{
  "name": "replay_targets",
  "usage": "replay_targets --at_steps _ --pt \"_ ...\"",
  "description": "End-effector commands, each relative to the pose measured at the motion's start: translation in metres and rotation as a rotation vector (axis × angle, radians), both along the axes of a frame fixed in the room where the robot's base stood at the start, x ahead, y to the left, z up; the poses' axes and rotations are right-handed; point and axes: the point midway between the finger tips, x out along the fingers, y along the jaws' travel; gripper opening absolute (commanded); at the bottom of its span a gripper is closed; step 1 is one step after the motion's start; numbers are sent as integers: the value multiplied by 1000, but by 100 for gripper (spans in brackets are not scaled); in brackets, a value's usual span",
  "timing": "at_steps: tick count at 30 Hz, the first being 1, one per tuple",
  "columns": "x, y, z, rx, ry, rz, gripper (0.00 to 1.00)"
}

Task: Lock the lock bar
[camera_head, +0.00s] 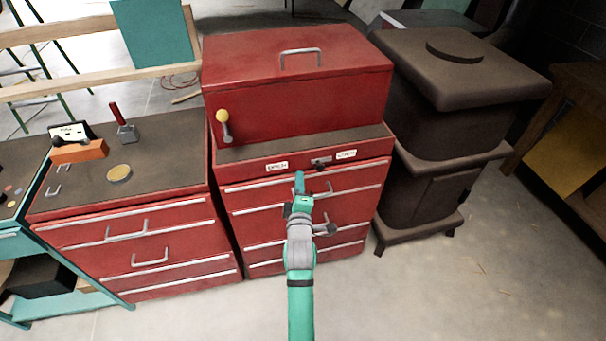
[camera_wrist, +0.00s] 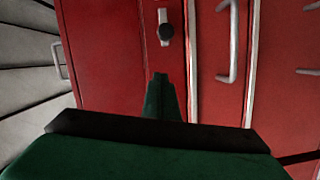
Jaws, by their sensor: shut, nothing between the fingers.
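A small metal plate with a black knob (camera_head: 320,166), likely the lock bar, sits on the front strip of the red tool chest, between two white labels too small to read surely. The wrist view shows this knob (camera_wrist: 166,32) beyond my fingertips. My gripper (camera_head: 300,177) is shut and empty, just left of and below the knob, apart from it. In the wrist view my closed fingers (camera_wrist: 160,80) point at the red front below the knob. A lever with a yellow ball (camera_head: 222,117) is on the left of the upper box's front.
Drawer handles (camera_wrist: 232,45) stick out near my gripper. A red cabinet (camera_head: 140,240) with an orange block and tools on top stands left. A brown stove-like box (camera_head: 440,130) stands right. Floor at the front right is clear.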

Motion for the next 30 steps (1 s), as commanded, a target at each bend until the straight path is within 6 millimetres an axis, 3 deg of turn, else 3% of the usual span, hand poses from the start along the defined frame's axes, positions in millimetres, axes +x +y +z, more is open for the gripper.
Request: replay_targets --at_steps 6,12,30 --pt "-41 -1 2 1 -1 3 0" --pt "-64 2 4 2 -1 9 0" --pt "-71 -1 5 0 -1 6 0"
